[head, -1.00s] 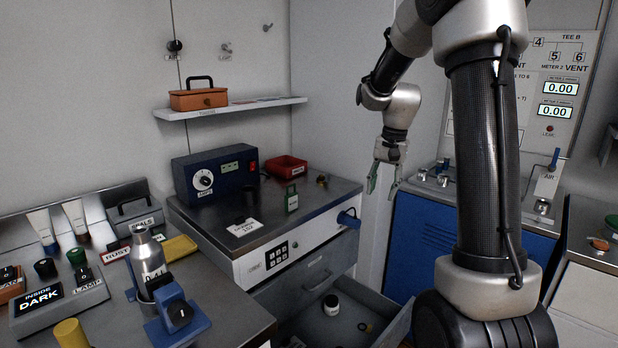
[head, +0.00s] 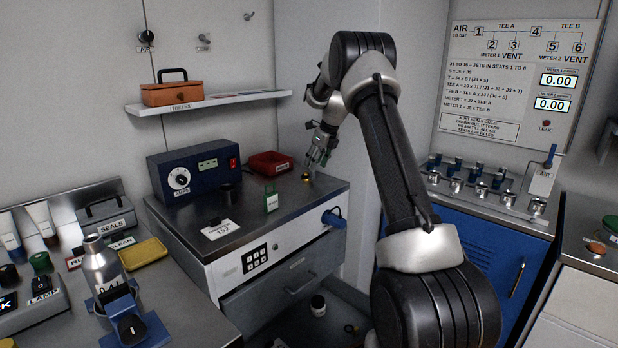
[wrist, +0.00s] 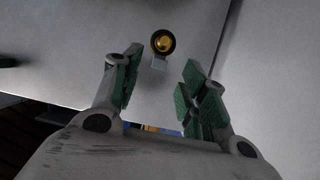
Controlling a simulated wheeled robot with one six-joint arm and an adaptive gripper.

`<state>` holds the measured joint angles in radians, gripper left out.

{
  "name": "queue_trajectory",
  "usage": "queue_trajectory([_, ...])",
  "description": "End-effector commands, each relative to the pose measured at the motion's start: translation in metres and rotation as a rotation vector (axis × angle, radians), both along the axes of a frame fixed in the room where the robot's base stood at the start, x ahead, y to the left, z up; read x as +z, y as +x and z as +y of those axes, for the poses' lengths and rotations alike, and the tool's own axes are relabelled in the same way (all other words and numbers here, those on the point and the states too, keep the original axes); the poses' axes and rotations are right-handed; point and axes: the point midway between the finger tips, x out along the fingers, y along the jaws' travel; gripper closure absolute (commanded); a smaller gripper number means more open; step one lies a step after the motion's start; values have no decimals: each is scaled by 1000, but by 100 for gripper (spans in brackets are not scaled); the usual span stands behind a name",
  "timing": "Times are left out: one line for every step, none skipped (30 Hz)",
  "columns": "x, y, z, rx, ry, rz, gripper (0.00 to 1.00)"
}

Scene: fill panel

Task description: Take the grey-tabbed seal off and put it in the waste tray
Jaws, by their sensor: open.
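The seal (wrist: 159,61) shows as a small grey tab below a black ring with a gold centre (wrist: 163,42) in the wrist view. This ringed piece sits on the steel bench top; in the head view it is a small gold spot (head: 306,177). My gripper (wrist: 162,62) is open and empty, its green-padded fingers on either side of the tab and apart from it. In the head view my gripper (head: 317,160) is just above the ringed piece, near the bench's back right. A red tray (head: 270,162) lies left of it, its label unreadable here.
A blue box with a dial (head: 194,172) stands left of the red tray. A small green-framed card (head: 271,200) stands in front of the tray. A blue fitting (head: 335,217) juts from the bench's right front. An open drawer lies below.

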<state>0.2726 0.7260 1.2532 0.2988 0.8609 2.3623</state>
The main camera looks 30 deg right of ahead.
Motion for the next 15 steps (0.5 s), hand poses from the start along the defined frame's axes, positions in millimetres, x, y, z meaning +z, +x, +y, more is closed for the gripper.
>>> queue_trajectory([-4,1,1,1,0,0,57])
queue_trajectory([-7,2,1,1,0,0,57])
queue_trajectory([-11,4,2,1,0,0,57])
queue_trajectory([-16,6,3,1,-1,1,57])
queue_trajectory([-21,7,4,1,0,2,57])
queue_trajectory([-27,9,5,2,-1,2,57])
queue_trajectory([-32,11,5,2,-1,2,57])
queue_trajectory([-36,13,6,2,-1,1,57])
queue_trajectory([-41,15,6,2,-1,1,57])
queue_trajectory([-43,16,7,1,-2,-1,57])
queue_trajectory([-44,17,7,2,-2,-2,57])
queue_trajectory([-46,18,7,2,-2,-2,57])
queue_trajectory([-46,18,7,2,-2,-2,57])
queue_trajectory([-46,18,7,2,-2,-2,57])
queue_trajectory([-45,17,7,2,-2,-2,57])
